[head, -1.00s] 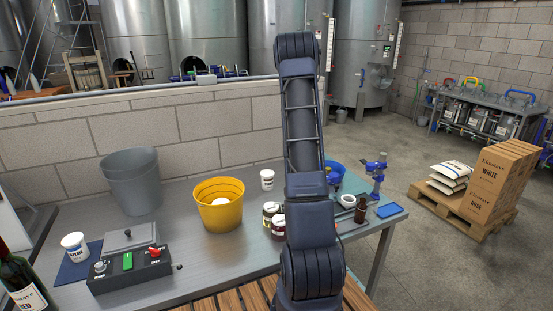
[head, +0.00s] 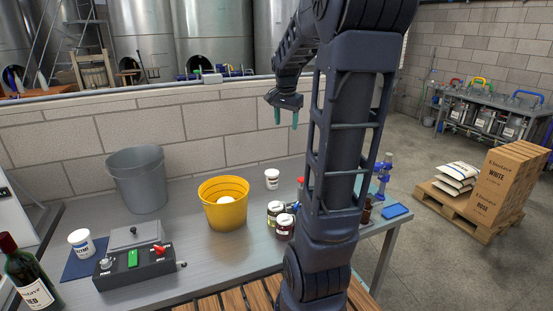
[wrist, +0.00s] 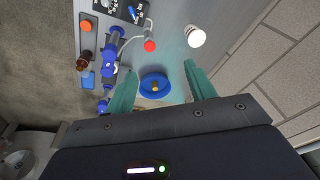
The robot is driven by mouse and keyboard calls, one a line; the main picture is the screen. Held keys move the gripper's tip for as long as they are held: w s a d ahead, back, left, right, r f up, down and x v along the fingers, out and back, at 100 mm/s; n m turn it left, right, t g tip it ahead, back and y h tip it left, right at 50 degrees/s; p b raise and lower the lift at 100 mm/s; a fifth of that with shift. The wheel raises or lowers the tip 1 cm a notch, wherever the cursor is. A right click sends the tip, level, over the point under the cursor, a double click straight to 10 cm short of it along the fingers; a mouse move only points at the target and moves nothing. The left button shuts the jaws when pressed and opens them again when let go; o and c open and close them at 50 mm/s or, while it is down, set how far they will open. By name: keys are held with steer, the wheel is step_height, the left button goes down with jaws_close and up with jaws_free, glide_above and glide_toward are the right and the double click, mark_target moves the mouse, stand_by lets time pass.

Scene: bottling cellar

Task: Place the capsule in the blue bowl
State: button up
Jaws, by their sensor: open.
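The blue bowl (wrist: 143,90) shows in the wrist view between and beyond my fingers. A small yellow-brown thing (wrist: 155,86) lies inside it; it is too small to tell for certain whether this is the capsule. In the head view my arm hides the bowl. My gripper (head: 287,119) is open and empty, pointing down, high above the table's far edge. Its two teal fingers (wrist: 160,67) are spread apart in the wrist view and touch nothing.
A yellow bucket (head: 223,212) with a white round thing, a grey bucket (head: 137,180), a white jar (head: 272,179), dark-glass jars (head: 284,225) and a black control box (head: 133,268) stand on the table. A blue clamp-like device (wrist: 110,47) is near the bowl. A block wall is behind.

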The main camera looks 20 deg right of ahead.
steer(key=s+a+f+n+t, duration=0.1)
steer(key=s+a+n, duration=0.2)
steer(key=s, duration=0.4)
steer(key=s+a+f+n, duration=0.1)
steer(key=s+a+n, duration=0.3)
steer(key=s, duration=0.3)
steer(key=s+a+n+t+y, duration=0.1)
steer(key=s+a+n, duration=0.2)
steer(key=s+a, duration=0.3)
steer(key=shift+s+f+n+t, duration=0.3)
steer(key=shift+s+f+n, duration=0.1)
steer(key=shift+s, duration=0.6)
